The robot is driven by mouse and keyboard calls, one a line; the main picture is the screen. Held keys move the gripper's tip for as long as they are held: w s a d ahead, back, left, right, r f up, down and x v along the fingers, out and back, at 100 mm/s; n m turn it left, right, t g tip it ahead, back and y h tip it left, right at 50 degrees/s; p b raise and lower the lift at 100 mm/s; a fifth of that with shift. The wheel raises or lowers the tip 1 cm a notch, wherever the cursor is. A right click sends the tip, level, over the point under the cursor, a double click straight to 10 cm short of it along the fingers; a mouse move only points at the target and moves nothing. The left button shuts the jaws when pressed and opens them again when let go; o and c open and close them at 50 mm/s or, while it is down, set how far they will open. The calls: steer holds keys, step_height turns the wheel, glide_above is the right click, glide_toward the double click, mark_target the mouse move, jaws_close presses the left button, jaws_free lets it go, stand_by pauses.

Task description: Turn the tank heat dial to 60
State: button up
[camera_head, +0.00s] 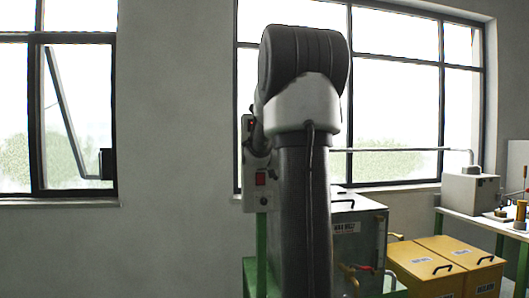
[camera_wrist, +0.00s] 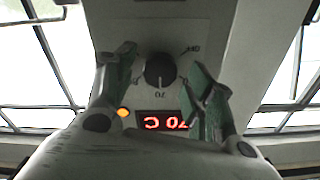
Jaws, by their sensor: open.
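The heat dial (camera_wrist: 160,71) is a round black knob on a pale panel, seen in the wrist view. A light mark on it points down toward a printed 70; another printed number, small and hard to read, is at its upper right. A red lit display (camera_wrist: 163,122) below the dial seems to read 70 C, turned in the picture. My gripper (camera_wrist: 162,60) is open, with one green-padded finger on each side of the dial and gaps between. In the head view my own arm hides the dial and my gripper.
An orange lamp (camera_wrist: 123,113) glows left of the display. In the head view, a grey box with a red switch (camera_head: 260,178) stands left of my arm, a metal tank (camera_head: 372,228) right of it. Yellow cabinets (camera_head: 470,254) and a white bench (camera_head: 488,212) are further right.

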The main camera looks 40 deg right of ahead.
steer(key=shift+w+d, duration=0.2)
steer(key=shift+w, duration=0.05)
steer(key=c, duration=1)
steer(key=shift+n, duration=0.4)
steer(key=n, duration=1.1)
steer(key=shift+w+a, duration=0.1)
steer(key=shift+f, duration=0.1)
